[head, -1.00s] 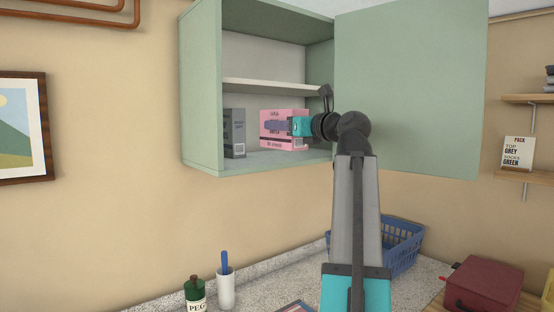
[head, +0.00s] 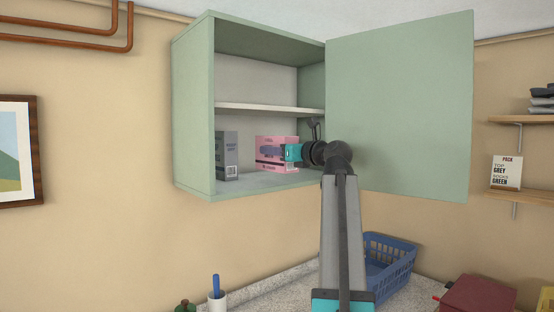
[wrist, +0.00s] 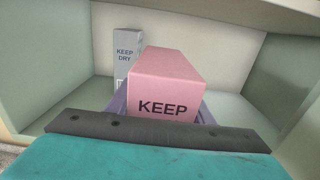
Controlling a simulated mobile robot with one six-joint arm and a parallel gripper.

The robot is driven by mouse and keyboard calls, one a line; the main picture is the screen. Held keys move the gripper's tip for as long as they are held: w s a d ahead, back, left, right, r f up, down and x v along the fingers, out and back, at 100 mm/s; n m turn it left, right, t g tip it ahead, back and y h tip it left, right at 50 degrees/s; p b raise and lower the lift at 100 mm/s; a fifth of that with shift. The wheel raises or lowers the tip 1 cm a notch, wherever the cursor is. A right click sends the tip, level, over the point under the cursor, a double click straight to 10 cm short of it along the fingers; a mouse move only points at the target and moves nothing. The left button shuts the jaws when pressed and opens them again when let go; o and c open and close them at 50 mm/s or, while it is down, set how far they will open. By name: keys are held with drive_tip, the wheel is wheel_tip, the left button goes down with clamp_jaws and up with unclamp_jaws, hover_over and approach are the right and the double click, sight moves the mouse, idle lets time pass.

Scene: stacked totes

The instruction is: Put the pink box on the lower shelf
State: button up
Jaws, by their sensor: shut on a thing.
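The pink box (head: 277,153) is inside the green wall cabinet (head: 193,125), in the compartment below the middle shelf board (head: 262,108). It appears to rest on the cabinet floor or just above it; I cannot tell which. My gripper (head: 272,152) reaches in from the right and is shut on the pink box. In the wrist view the pink box (wrist: 165,85) shows the word KEEP and sits between my fingers (wrist: 205,113).
A grey box (head: 227,155) stands to the left in the same compartment and also shows in the wrist view (wrist: 126,60). The open cabinet door (head: 400,105) is at the right. The upper compartment is empty. A blue basket (head: 390,265) stands on the counter below.

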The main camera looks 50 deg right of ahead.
drive_tip(key=w+d+p, duration=0.1)
drive_tip(key=w+d, duration=0.3)
drive_tip(key=d, duration=0.1)
drive_tip(key=shift+d+f, duration=0.15)
drive_tip(key=shift+f, duration=0.15)
drive_tip(key=shift+w, duration=0.1)
drive_tip(key=shift+f+p, duration=0.95)
drive_tip(key=shift+f, duration=0.8)
drive_tip(key=shift+f, duration=0.1)
drive_tip(key=o, duration=1.2)
